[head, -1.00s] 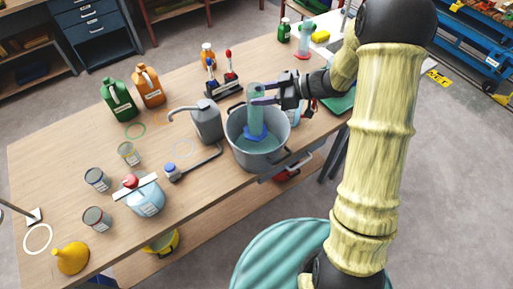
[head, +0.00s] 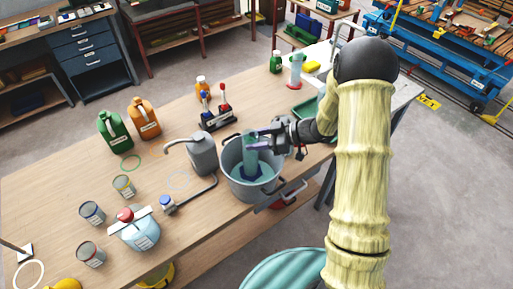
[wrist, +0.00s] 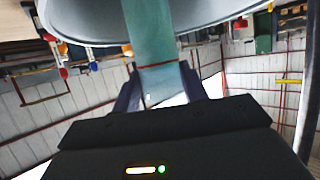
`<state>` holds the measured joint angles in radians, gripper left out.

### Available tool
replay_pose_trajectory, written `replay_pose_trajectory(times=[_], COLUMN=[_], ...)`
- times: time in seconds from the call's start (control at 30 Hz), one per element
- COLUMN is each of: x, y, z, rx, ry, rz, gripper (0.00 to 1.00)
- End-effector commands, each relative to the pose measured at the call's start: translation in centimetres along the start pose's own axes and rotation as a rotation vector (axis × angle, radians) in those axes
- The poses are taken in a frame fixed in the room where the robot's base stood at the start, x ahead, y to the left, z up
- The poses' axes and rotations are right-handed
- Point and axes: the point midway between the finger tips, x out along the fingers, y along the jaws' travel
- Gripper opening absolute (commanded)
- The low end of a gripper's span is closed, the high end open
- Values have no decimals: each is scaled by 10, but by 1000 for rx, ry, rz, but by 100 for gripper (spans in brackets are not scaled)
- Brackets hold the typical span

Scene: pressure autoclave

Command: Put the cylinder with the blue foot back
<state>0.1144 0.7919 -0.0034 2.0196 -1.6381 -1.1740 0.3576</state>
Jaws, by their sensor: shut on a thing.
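The cylinder (head: 250,148) is a translucent green tube with a blue foot (head: 250,173). It stands roughly upright within the mouth of the grey pot (head: 229,170). Whether the foot touches the pot's bottom I cannot tell. My gripper (head: 259,140) reaches in from the right and is shut on the tube's upper part. In the wrist view the green tube (wrist: 150,35) runs up between the fingers (wrist: 160,92), with the pale pot rim (wrist: 90,28) behind it. The foot is hidden there.
A similar cylinder with a red foot (head: 295,72) stands at the back right, near a green bottle (head: 276,62). A grey can (head: 203,152) with a bent spout is left of the pot. A green tray (head: 305,110) lies behind my forearm. Bare tabletop (head: 75,185) shows at left.

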Motion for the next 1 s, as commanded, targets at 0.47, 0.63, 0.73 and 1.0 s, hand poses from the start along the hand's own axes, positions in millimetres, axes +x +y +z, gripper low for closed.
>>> replay_pose_trajectory(times=[0.47, 0.63, 0.73, 1.0], x=[16, 17, 17, 18], y=[-1, 0, -1, 0], z=[35, 38, 38, 41], rx=[2, 0, 0, 0], ry=[0, 0, 0, 0], rz=[-4, -1, -1, -1], gripper=[0, 0, 0, 62])
